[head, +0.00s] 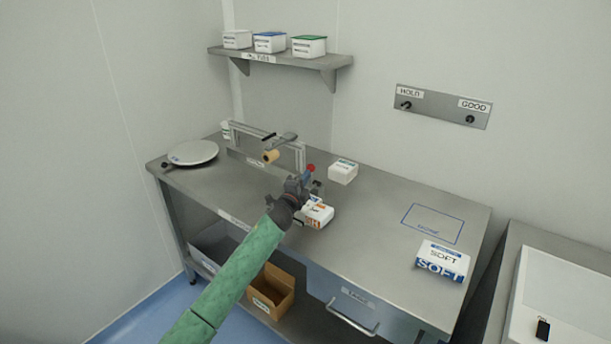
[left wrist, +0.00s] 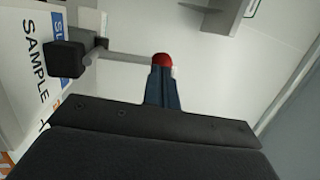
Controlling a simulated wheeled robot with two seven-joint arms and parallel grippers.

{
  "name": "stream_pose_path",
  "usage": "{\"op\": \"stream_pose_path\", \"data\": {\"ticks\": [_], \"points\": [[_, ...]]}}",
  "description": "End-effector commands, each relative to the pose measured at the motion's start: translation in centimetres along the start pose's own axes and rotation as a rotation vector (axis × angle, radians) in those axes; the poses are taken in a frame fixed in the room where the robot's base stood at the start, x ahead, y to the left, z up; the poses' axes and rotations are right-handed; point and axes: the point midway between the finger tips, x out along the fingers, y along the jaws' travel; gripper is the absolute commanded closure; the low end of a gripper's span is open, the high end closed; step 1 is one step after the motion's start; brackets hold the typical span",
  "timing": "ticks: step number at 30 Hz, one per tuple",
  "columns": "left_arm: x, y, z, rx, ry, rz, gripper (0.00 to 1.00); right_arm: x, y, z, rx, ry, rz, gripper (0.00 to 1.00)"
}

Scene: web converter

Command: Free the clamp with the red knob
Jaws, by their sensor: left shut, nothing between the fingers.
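The clamp's red knob (head: 310,168) shows just past my left gripper (head: 304,178) in the head view. In the left wrist view the red knob (left wrist: 162,60) appears right at the tips of my left gripper (left wrist: 162,72). A grey rod runs left from the knob to a dark block (left wrist: 66,59). The fingers are closed together with nothing held between them; whether they touch the knob is unclear. A white box (head: 316,212) with orange print lies below the gripper. It also shows in the left wrist view (left wrist: 25,70), marked "SAMPLE". My gripper hides most of the clamp.
A metal frame with a tan roll (head: 271,156) stands behind the gripper. A small white box (head: 343,171) sits to its right, and a "SOFT" box (head: 442,260) farther right. A round plate (head: 193,152) is at the far left. The right part of the bench is mostly clear.

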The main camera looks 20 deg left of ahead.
Motion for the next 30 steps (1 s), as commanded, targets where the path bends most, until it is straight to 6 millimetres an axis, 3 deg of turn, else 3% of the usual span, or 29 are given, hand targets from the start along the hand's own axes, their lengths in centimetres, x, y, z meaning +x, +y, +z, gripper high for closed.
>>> {"op": "stream_pose_path", "data": {"ticks": [19,30], "points": [[0.5,-0.1,0.0,0.0,0.0,0.0,1.0,0.3,0.3,0.2,-0.001,0.0,0.003,0.64],[2.6,-1.4,-0.4,-0.001,0.0,-0.002,1.0,-0.7,-0.1,-0.8,0.003,-0.006,-0.002,0.64]]}}
